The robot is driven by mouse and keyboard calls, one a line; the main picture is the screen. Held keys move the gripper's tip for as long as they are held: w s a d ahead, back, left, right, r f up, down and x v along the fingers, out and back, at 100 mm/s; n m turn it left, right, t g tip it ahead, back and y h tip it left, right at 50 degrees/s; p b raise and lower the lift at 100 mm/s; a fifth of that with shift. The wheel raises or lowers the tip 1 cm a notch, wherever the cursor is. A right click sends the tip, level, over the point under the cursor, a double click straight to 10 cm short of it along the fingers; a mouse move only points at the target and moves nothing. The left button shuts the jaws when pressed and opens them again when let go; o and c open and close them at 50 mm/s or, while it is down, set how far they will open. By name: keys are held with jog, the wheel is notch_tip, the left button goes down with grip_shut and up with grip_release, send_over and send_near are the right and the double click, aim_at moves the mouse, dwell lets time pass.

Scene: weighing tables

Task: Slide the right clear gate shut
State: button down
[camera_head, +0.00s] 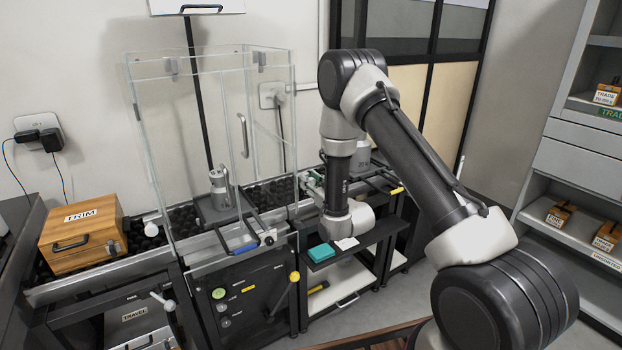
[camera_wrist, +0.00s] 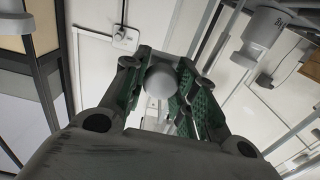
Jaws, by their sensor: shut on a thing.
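A clear-walled enclosure (camera_head: 185,130) stands over the conveyor in the head view, with a bar handle (camera_head: 243,135) on its front panel. I cannot tell the right clear gate apart from the other clear panels, nor how far open it is. My gripper (camera_head: 314,186) is to the right of the enclosure, above the rollers, partly hidden by my own wrist. In the wrist view my gripper (camera_wrist: 168,85) has its green pads closed around a pale rounded knob (camera_wrist: 159,82). What the knob joins to is hidden.
Inside the enclosure a grey weight (camera_head: 220,188) stands on a dark plate. A wooden TRIM box (camera_head: 82,235) sits at the left, near a pale knob (camera_head: 151,224). Another grey weight (camera_head: 361,158) stands behind my arm. A teal block (camera_head: 321,253) lies on a lower shelf.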

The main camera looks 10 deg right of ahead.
jog(key=shift+s+f, duration=0.1)
jog(key=shift+f, duration=0.15)
jog(key=c, duration=1.4)
grip_release()
jog(key=v, duration=1.2)
jog(key=shift+r, duration=0.1)
